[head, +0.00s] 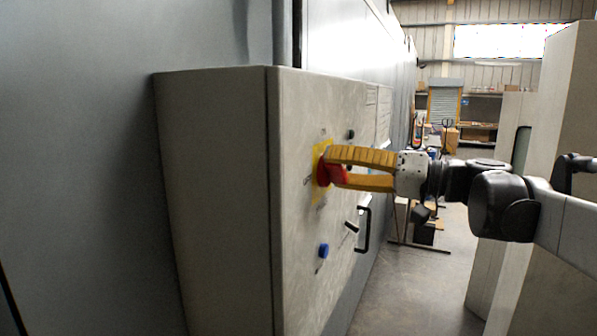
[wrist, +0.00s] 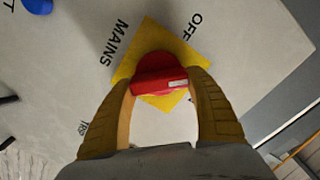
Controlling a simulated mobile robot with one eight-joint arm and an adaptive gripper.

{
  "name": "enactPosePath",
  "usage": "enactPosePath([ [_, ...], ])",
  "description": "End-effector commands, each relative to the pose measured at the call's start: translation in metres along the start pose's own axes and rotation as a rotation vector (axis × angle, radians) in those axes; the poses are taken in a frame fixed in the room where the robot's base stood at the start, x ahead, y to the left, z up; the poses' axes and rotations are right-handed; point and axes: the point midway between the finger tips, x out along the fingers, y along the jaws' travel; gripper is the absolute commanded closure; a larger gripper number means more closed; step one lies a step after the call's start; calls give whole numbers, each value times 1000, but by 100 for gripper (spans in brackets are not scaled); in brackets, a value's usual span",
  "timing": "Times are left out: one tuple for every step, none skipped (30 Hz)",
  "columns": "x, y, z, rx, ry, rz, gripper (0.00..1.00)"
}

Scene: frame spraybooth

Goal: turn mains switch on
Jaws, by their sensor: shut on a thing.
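The mains switch (head: 323,172) is a red rotary knob on a yellow square plate, on the front of a grey control box (head: 215,180). In the wrist view the red knob (wrist: 158,76) sits on the yellow plate (wrist: 150,35), with the words MAINS and OFF printed around it. My gripper (head: 335,168) has yellow ribbed fingers and reaches in from the right. Its two fingers are shut on the red knob, one on each side of the handle. The knob's pointer position is hard to read.
Below the switch are a blue button (head: 323,250) and a black handle (head: 363,230). A tall pale cabinet (head: 560,100) stands at the right. Open floor (head: 415,290) lies between it and the box.

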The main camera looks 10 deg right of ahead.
Motion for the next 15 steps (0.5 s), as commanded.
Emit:
enactPosePath([
  [0,1,0,44,1,0,67],
  [0,1,0,72,1,0,67],
  [0,2,0,110,1,0,67],
  [0,2,0,139,1,0,67],
  [0,2,0,167,1,0,67],
  [0,2,0,205,1,0,67],
  [0,2,0,234,1,0,67],
  [0,3,0,262,1,0,67],
  [0,3,0,299,1,0,67],
  [0,3,1,328,1,0,67],
  [0,3,1,355,1,0,67],
  [0,4,1,391,1,0,67],
  [0,4,1,418,1,0,67],
  [0,4,1,444,1,0,67],
  [0,4,1,478,1,0,67],
])
